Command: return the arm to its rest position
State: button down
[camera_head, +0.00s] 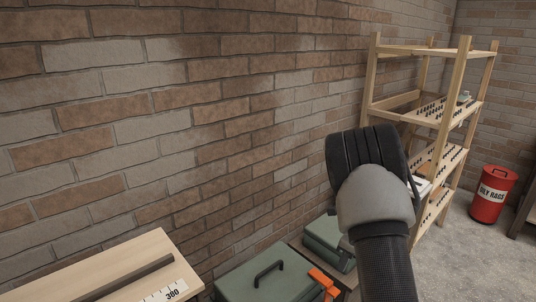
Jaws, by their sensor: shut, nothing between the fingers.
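My arm (378,215) rises from the bottom edge, right of the middle, in the head view. It shows a black mesh-covered link, a rounded grey joint and a dark ribbed part at the top. No fingertips show, so my gripper is not in view. The arm stands in front of the brick wall and hides part of the wooden shelf's lower left side.
A wooden shelf unit (459,94) stands against the brick wall (190,120) at right. A red OILY RAGS bin (492,194) stands on the floor. Green cases (268,277) with orange parts sit below. A wooden board (115,268) marked 380 is at lower left.

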jog(key=s+a+r+n+t+p, duration=0.1)
jog(key=s+a+r+n, duration=0.25)
jog(key=r, duration=0.45)
jog(key=s+a+r+n+y, duration=0.1)
jog(key=s+a+r+n, duration=0.25)
jog(key=r, duration=0.45)
jog(key=s+a+r+n+t+p, duration=0.1)
jog(key=s+a+r+n, duration=0.2)
jog(key=r, duration=0.5)
jog(key=s+a+r+n+t+h+p, duration=0.1)
jog(key=s+r+n, duration=0.3)
jog(key=s+n, duration=0.4)
jog(key=s+a+r+n+t+h+p, duration=0.1)
jog(key=s+r+n, duration=0.4)
jog(key=s+n, duration=0.3)
jog(key=s, duration=0.3)
jog(key=shift+s+a+r, duration=0.3)
jog(key=shift+s, duration=0.1)
